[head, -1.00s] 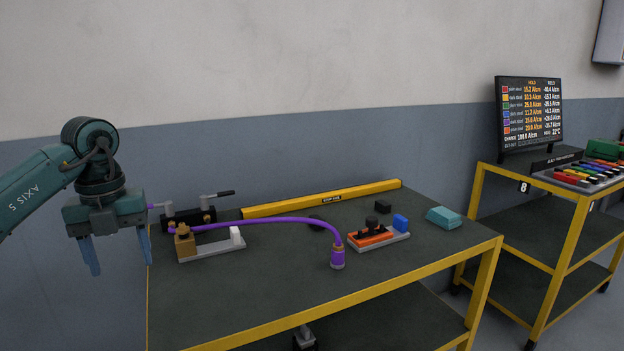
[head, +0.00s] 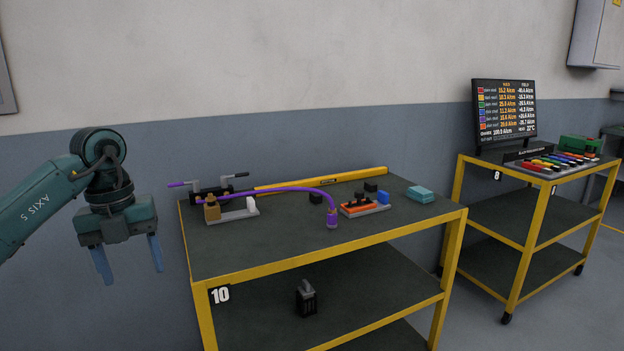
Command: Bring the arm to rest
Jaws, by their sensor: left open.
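My left gripper (head: 128,264) hangs at the left of the head view with its two blue fingers pointing down. It is open, with nothing between the fingers. It is in the air left of the table, apart from everything on it. My left arm (head: 42,203) comes in from the left edge. My right gripper is not in view.
The yellow-framed table (head: 290,237) marked 10 holds a clamp fixture (head: 212,193), a purple cable (head: 285,192), an orange block (head: 358,206) and a teal block (head: 420,194). A black object (head: 306,298) sits on its lower shelf. Cart 8 (head: 510,216) stands right, with a display (head: 505,110).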

